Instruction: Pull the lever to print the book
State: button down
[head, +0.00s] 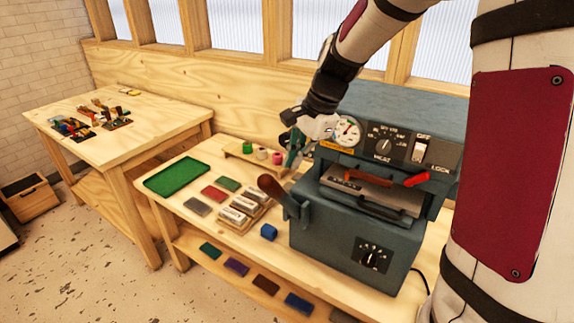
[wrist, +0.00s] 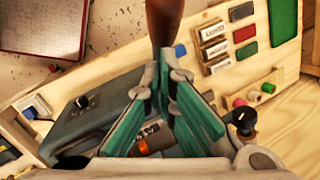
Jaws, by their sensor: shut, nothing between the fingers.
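The grey-blue press (head: 345,235) stands on the wooden bench, with a gauge, a heat dial, an off switch and a red lock tab on its upper panel. Its lever (head: 272,190) has a brown handle tilted up and left from the press's left side. A brown-red item (head: 368,177) lies in the press opening; I cannot tell if it is the book. My gripper (head: 292,158), with green fingers, is shut and empty, just above and right of the handle. In the wrist view the handle (wrist: 164,20) lies straight beyond the fingertips; contact is unclear.
Left of the press on the bench are a green tray (head: 178,177), several coloured blocks, labelled type blocks (head: 240,212) and a small rack of spools (head: 262,155). A second table (head: 150,120) with tools stands at the left.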

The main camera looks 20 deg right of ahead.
jog(key=shift+s+a+f, duration=0.1)
jog(key=shift+a+f, duration=0.25)
jog(key=shift+a, duration=0.3)
jog(key=shift+s+a+f, duration=0.1)
jog(key=shift+a+f, duration=0.2)
jog(key=shift+a, duration=0.3)
